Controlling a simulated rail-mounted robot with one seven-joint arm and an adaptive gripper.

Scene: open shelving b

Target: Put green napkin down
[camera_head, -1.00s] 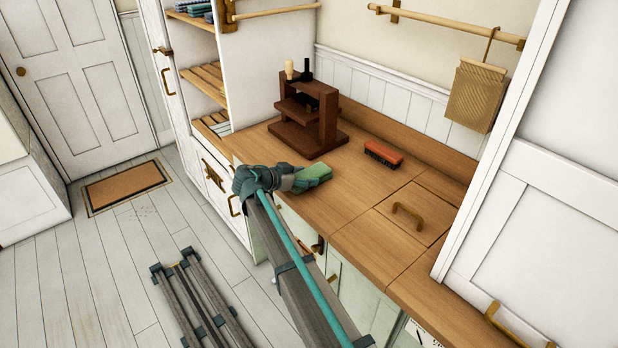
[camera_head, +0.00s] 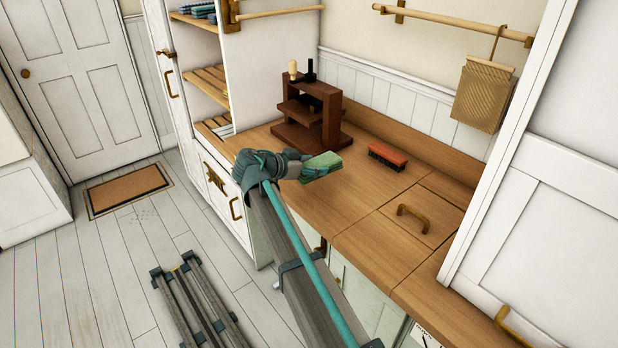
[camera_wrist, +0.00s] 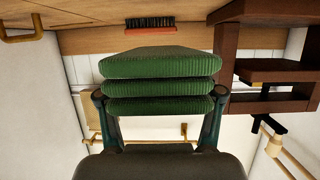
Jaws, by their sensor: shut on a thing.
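The green napkin (camera_head: 322,162) is a folded, ribbed stack of cloth layers. My gripper (camera_head: 305,168) is shut on it and holds it over the wooden counter (camera_head: 350,215), in front of the dark wooden stand. In the wrist view the napkin (camera_wrist: 160,75) fills the middle, with my gripper's fingers (camera_wrist: 158,108) at its left and right sides. In the head view I cannot tell whether the napkin's underside touches the counter.
A dark brown stand (camera_head: 318,112) is behind the napkin. A red brush (camera_head: 388,156) lies to the right, near a hatch with a brass handle (camera_head: 413,217). A tan cloth (camera_head: 482,95) hangs from a rail. Slatted shelves (camera_head: 205,80) stand at left. The counter's front is clear.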

